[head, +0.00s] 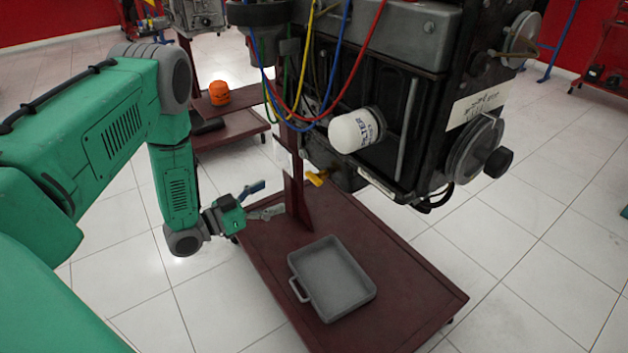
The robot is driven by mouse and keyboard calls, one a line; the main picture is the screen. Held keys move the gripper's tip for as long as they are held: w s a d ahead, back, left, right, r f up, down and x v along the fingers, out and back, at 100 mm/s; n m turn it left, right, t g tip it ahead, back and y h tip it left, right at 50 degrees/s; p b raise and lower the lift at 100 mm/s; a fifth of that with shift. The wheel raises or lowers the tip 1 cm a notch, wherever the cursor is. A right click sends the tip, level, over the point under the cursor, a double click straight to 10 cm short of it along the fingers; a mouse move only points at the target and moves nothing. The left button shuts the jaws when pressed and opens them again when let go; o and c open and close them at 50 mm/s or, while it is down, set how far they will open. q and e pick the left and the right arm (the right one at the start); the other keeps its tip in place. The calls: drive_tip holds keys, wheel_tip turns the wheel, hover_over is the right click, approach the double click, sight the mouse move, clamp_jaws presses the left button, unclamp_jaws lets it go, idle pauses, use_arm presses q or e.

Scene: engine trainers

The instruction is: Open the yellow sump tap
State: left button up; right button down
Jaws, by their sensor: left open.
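The yellow sump tap (316,179) sticks out low on the engine (400,100), just right of the dark red stand post. My left gripper (268,200) is open and empty. It is left of the post, with its fingers pointing right toward the tap and a clear gap between them. The tap's far end is hidden against the dark engine underside. My right gripper is not in view.
A grey drip tray (331,279) with a handle lies on the dark red trolley base (405,290) below the engine. The stand post (294,185) rises between my left gripper and the tap. A white filter (354,131) and coloured cables hang above.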

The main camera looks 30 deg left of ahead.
sight(310, 179)
use_arm(q)
drive_tip(key=b+x, duration=0.2)
drive_tip(key=x, duration=1.1)
drive_tip(key=shift+w+b, duration=0.15)
drive_tip(key=shift+b, duration=0.25)
drive_tip(key=c, duration=1.2)
